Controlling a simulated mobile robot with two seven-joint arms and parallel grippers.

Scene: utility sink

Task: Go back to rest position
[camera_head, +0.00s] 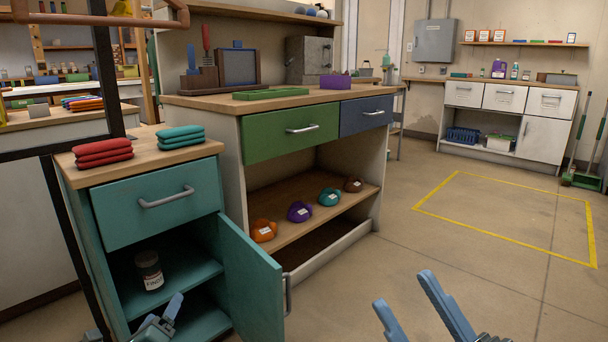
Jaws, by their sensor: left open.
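My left gripper (167,312) is at the bottom left, in front of the open lower compartment of the teal cabinet (108,252). Its blue fingertips are slightly apart, with nothing seen between them. My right gripper (414,312) is at the bottom centre-right, over the floor. Its two blue fingers are spread wide and empty. A dark jar (149,270) with a white label stands on the shelf inside the teal cabinet, just behind and above my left gripper, apart from it. Both gripper bases are cut off by the frame's lower edge.
The teal cabinet's door (251,277) stands open, close right of my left gripper. Red cloths (103,152) and teal cloths (181,137) lie on its top. A workbench (305,208) holds several coloured bundles. Open floor with a yellow outline (482,242) lies to the right.

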